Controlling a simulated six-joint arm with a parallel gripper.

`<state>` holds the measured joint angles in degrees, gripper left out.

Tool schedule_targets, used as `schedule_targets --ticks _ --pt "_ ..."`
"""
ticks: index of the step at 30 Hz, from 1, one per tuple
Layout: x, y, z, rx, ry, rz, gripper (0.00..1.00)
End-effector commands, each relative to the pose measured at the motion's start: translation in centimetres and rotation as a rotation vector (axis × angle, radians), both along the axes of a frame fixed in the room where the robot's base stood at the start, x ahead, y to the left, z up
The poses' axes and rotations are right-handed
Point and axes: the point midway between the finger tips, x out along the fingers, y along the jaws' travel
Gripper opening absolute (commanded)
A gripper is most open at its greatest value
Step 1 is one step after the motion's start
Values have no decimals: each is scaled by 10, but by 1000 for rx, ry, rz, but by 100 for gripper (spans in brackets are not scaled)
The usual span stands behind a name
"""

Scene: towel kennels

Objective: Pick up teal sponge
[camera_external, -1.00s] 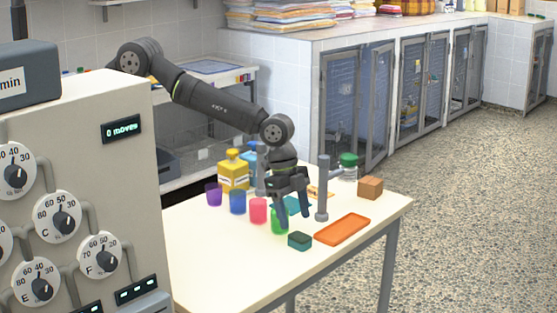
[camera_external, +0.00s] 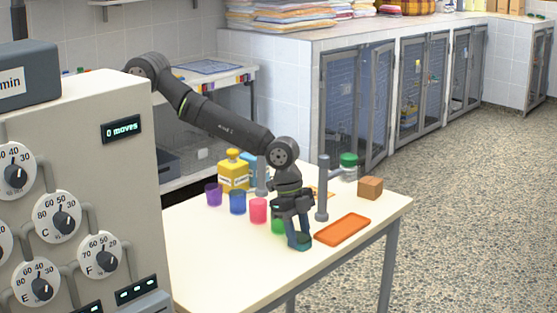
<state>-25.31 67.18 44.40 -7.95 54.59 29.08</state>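The teal sponge (camera_external: 301,239) is a small block with a dark top, near the front edge of the white table (camera_external: 215,262). It is mostly hidden behind my gripper's fingers. My gripper (camera_external: 298,243) points down with its fingertips at the sponge, low over the table. I cannot tell whether the fingers are pressed on the sponge or only stand around it.
An orange tray (camera_external: 342,230) lies just right of my gripper. A grey post (camera_external: 322,190) stands behind it. Purple (camera_external: 213,194), blue (camera_external: 237,202), pink (camera_external: 258,210) and green (camera_external: 278,224) cups stand left. A brown block (camera_external: 370,187) sits at the right. The table's front left is clear.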

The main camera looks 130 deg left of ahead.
Motion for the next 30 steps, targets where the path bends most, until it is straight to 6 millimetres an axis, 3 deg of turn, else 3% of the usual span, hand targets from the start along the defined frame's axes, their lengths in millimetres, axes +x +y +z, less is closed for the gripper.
schedule_targets --ticks 17,26,30 --pt "0 0 4 0 -1 0 12" --pt "1 0 44 0 -4 -1 12" --pt "-3 -31 60 -1 -3 -4 12"
